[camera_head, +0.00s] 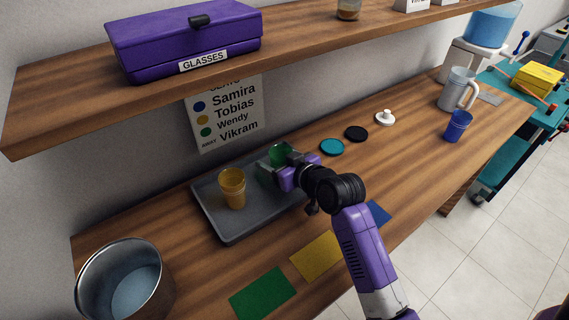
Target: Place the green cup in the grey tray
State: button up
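The green cup (280,152) is at the back right part of the grey tray (229,236). Its upper part shows; its lower part is hidden behind my gripper. My gripper (274,167) is at the cup, with its fingers around or against it. The fingers are too small and covered to tell whether they are closed on it. I cannot tell whether the cup's base touches the tray. A yellow cup (232,188) stands upright in the left part of the tray.
A metal pot (124,285) stands at the front left. Green (262,293) and yellow (317,256) mats lie before the tray. Teal (332,147) and black (356,133) discs lie right of it. A blue cup (458,126) and pitcher (456,90) stand far right. A shelf (300,42) overhangs the back.

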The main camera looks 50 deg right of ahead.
jog(key=v, duration=1.2)
jog(key=s+a+f, duration=0.1)
jog(key=a, duration=0.1)
jog(key=s+a+f, duration=0.1)
jog(key=f, duration=0.1)
jog(key=shift+s+a, duration=0.4)
jog(key=shift+n+y, duration=0.3)
jog(key=shift+n, duration=0.2)
jog(key=s+a+f, duration=0.1)
jog(key=s+a, duration=0.3)
jog(key=s+a+f, duration=0.1)
jog(key=s+a, duration=0.1)
jog(key=shift+s+a+f, duration=0.1)
jog(key=shift+a+f, duration=0.15)
jog(key=shift+f, duration=0.05)
jog(key=shift+n+t+y, duration=0.5)
jog(key=shift+n+y, duration=0.1)
jog(key=shift+y, duration=0.1)
jog(key=s+a, duration=0.4)
jog(key=s, duration=0.1)
jog(key=s+a, duration=0.2)
jog(key=shift+s+r, duration=0.2)
jog(key=shift+r, duration=0.15)
jog(key=s+a+r+n+y, duration=0.1)
jog(key=s+a+r, duration=0.2)
jog(key=s, duration=0.3)
jog(key=shift+a+t+y, duration=0.4)
jog(key=shift+a, duration=0.35)
